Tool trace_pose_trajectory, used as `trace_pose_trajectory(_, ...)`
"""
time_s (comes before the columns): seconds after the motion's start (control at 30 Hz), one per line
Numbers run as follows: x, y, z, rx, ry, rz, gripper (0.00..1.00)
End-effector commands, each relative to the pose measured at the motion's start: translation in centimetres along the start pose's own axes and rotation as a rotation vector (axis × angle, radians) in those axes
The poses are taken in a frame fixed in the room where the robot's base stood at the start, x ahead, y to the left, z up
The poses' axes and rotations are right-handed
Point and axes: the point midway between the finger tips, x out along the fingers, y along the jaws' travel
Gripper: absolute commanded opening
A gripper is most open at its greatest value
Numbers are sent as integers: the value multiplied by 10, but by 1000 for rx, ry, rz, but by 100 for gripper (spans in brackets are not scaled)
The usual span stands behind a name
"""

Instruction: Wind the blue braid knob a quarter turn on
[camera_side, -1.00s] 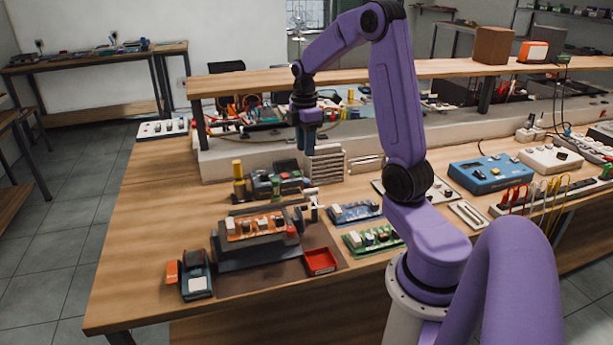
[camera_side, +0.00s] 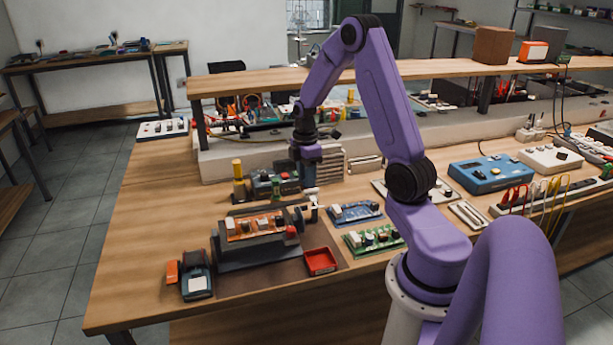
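My gripper (camera_side: 308,178) points down over the middle of the bench, just right of a dark device with green and red parts (camera_side: 275,184) and in front of a grey finned block (camera_side: 330,163). Its fingers are small and partly merge with what lies behind them, so I cannot tell whether they are open or shut, or whether they touch anything. I cannot make out a blue braid knob; it may be hidden by the gripper or too small to see.
A dark holder with an orange board (camera_side: 253,226) stands in front, with a red tray (camera_side: 320,261) beside it. Blue (camera_side: 355,212) and green (camera_side: 372,238) boards lie to the right. A raised shelf (camera_side: 420,70) runs behind. The bench's left part is clear.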

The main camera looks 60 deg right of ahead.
Motion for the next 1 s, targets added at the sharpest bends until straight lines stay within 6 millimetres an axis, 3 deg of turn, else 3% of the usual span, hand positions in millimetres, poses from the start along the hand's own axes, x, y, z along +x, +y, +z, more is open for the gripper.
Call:
trace_pose_trajectory(0.03, 0, 0, 0, 0, 0, 0, 19)
trace_pose_trajectory(0.1, 0, 0, 0, 0, 0, 0, 0)
trace_pose_trajectory(0.57, -1, 0, 0, 79, 3, 0, 0)
trace_pose_trajectory(1.0, -1, 0, 0, 441, 18, 0, 0)
